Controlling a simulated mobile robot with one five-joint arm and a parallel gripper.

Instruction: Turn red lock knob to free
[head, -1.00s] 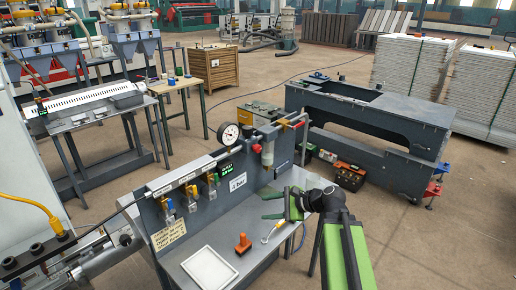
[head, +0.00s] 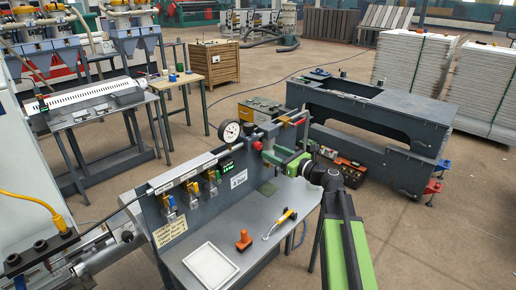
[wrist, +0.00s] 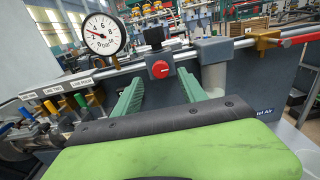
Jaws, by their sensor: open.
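The red lock knob (wrist: 160,69) is a round red button-like knob on the front of a small grey block under the rail in the wrist view. It also shows as a small red spot (head: 257,145) on the panel in the head view. My gripper (wrist: 162,92) is open, with one green finger on each side below the knob. The knob shows between the fingers, and I see no contact. In the head view my gripper (head: 268,153) is raised at the right end of the panel, partly covering the fittings there.
A pressure gauge (wrist: 102,34) stands left of the knob. A grey block (wrist: 214,65) and a brass fitting with a red lever (wrist: 266,40) are on the right. Several coloured valves (head: 193,192) line the panel. The bench holds a white tray (head: 211,267), an orange-handled object (head: 244,241) and a yellow-handled tool (head: 280,223).

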